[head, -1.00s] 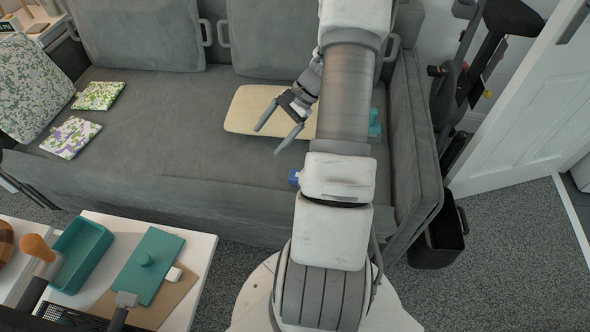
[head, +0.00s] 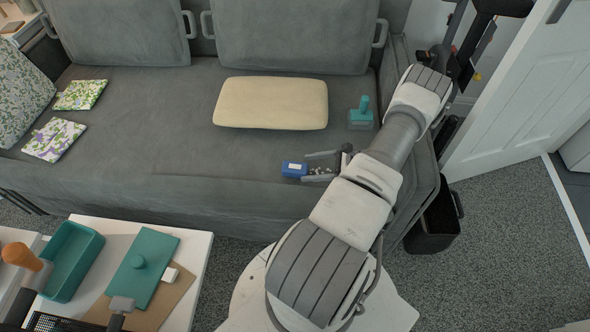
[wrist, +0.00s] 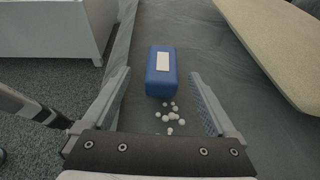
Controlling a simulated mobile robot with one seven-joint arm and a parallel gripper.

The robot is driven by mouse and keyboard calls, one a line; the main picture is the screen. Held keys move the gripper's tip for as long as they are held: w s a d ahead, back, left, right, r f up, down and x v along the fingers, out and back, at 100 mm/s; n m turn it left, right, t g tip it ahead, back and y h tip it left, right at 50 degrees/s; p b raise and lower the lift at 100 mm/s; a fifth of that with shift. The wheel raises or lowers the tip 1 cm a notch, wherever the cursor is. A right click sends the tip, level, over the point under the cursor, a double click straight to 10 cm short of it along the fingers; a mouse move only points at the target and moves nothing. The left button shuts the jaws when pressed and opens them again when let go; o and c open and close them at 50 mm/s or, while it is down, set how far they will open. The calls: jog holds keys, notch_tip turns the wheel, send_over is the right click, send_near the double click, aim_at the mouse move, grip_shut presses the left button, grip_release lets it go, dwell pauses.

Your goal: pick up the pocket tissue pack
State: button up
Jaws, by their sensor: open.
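The pocket tissue pack (head: 294,169) is a small blue block with a white label, lying on the grey sofa seat near its front edge. It also shows in the wrist view (wrist: 161,77), upper middle, just ahead of the fingertips. My gripper (head: 306,166) is open, its two fingers pointing left toward the pack. In the wrist view my gripper (wrist: 160,76) has one finger on each side of the pack's line, with nothing held. Whether the fingertips overlap the pack's near end is hard to tell.
Several small white balls (wrist: 172,116) lie between the fingers. A cream cushion (head: 270,103) and a teal tool (head: 361,115) lie behind on the sofa seat (head: 180,140). A white table (head: 190,262) with teal items stands front left. The seat left of the pack is clear.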

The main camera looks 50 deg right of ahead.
aim_at(302, 167)
jog(key=b+x, duration=0.1)
jog(key=x, duration=0.5)
jog(key=shift+d+f, duration=0.15)
jog(key=c, duration=1.4)
